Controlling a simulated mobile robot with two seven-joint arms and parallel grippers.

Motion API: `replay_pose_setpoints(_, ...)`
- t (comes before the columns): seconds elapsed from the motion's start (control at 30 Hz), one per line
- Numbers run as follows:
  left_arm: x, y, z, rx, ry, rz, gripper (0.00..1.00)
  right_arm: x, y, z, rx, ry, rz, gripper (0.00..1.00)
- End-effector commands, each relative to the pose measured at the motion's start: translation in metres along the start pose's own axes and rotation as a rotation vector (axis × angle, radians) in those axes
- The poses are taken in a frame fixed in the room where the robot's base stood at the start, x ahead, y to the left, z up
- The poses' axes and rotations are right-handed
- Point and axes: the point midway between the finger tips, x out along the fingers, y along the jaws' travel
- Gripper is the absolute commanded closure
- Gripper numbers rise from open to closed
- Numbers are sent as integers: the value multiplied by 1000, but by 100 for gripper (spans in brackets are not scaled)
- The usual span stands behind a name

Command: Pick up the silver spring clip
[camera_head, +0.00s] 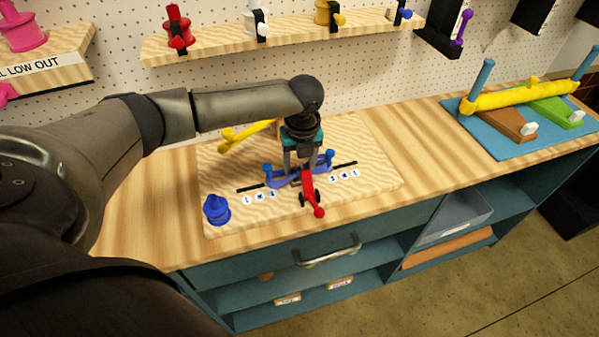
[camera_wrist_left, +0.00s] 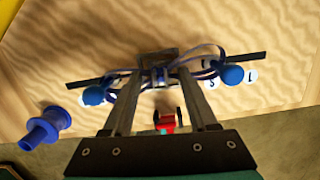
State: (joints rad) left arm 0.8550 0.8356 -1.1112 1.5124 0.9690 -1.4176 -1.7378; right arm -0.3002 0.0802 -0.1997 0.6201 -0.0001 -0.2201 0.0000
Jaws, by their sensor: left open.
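In the left wrist view a small grey metal-looking piece (camera_wrist_left: 158,58) lies just beyond and between the fingertips, at the middle of a blue looped piece (camera_wrist_left: 208,62). It looks like the silver spring clip, but its shape is partly hidden. In the head view my gripper covers it. My left gripper (camera_head: 303,174) points down over the board, fingers apart on either side of that middle; it also shows in the left wrist view (camera_wrist_left: 160,78). I see nothing held. My right gripper is not in view.
A wooden board (camera_head: 370,150) carries a blue spool (camera_head: 216,210), a red tool (camera_head: 312,196) close to the fingers, a thin black strip (camera_head: 345,165) and a yellow piece (camera_head: 243,136). A blue mat (camera_head: 500,148) lies right. The bench between is clear.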

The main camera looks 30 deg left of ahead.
Motion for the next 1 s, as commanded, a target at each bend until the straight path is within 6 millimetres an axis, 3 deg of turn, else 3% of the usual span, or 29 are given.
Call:
replay_pose_setpoints(0.23, 2, 0, 0, 1, 0, -1, 41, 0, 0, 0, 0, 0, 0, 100)
replay_pose_setpoints(0.77, 2, 0, 0, 0, -1, 0, 100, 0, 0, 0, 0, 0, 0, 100)
replay_pose_setpoints(1.0, 2, 0, 0, 0, -1, 0, 100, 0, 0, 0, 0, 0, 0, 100)
